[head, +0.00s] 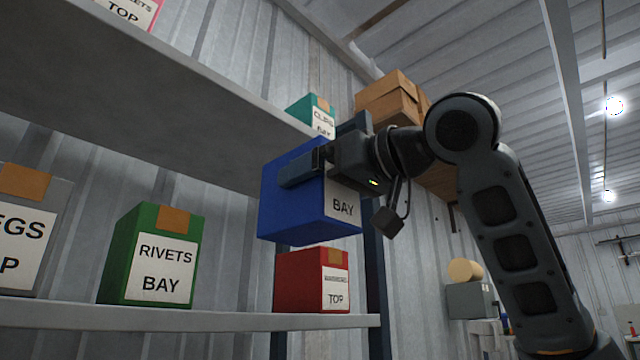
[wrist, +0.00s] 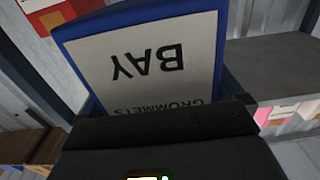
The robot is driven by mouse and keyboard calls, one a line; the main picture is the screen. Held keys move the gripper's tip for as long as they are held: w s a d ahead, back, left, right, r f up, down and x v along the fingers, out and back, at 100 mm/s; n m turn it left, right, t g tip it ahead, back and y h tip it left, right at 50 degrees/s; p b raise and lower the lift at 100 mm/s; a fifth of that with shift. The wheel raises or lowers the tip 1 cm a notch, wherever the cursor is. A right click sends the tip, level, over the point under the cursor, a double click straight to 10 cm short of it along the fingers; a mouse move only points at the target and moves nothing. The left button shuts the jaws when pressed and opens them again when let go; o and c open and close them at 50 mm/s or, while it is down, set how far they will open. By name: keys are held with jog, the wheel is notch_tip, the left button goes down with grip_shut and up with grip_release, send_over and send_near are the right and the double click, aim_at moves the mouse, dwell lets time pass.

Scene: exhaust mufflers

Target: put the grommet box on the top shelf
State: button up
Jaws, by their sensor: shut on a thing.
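The grommet box (head: 285,200) is blue, with a white label reading BAY. In the wrist view the grommet box (wrist: 150,60) shows its label upside down, with GROMMETS and BAY legible. My gripper (head: 312,170) is shut on the box and holds it in the air, slightly tilted, in front of the shelf's right end. The top shelf (head: 150,90) is a grey board seen from below at upper left. The box is below the level of the top shelf's right end and above the lower shelf. Most of the top shelf's upper surface is hidden.
A teal clips box (head: 313,115) stands at the top shelf's right end, and a pink box (head: 140,10) farther left. The lower shelf (head: 200,318) bears a grey box (head: 30,240), a green rivets box (head: 150,255) and a red box (head: 310,280). Brown cartons (head: 390,100) are behind my arm.

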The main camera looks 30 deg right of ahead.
notch_tip(320, 180, down, 2)
jog(key=shift+s+f, duration=0.25)
jog(key=s+f+m+h, duration=0.1)
jog(key=s+f+h, duration=0.1)
jog(key=f, duration=2.5)
jog(key=s+f+m+h, duration=0.1)
jog(key=s+f, duration=0.1)
jog(key=f, duration=2.5)
jog(key=s+f+m+h, duration=0.1)
jog(key=s+f+h, duration=0.1)
jog(key=f, duration=2.6)
jog(key=shift+s+m+t+h, duration=0.25)
jog(key=shift+m+t+h, duration=0.05)
jog(key=shift+t, duration=0.1)
jog(key=shift+s, duration=0.4)
jog(key=shift+w+a, duration=0.15)
jog(key=shift+w, duration=0.3)
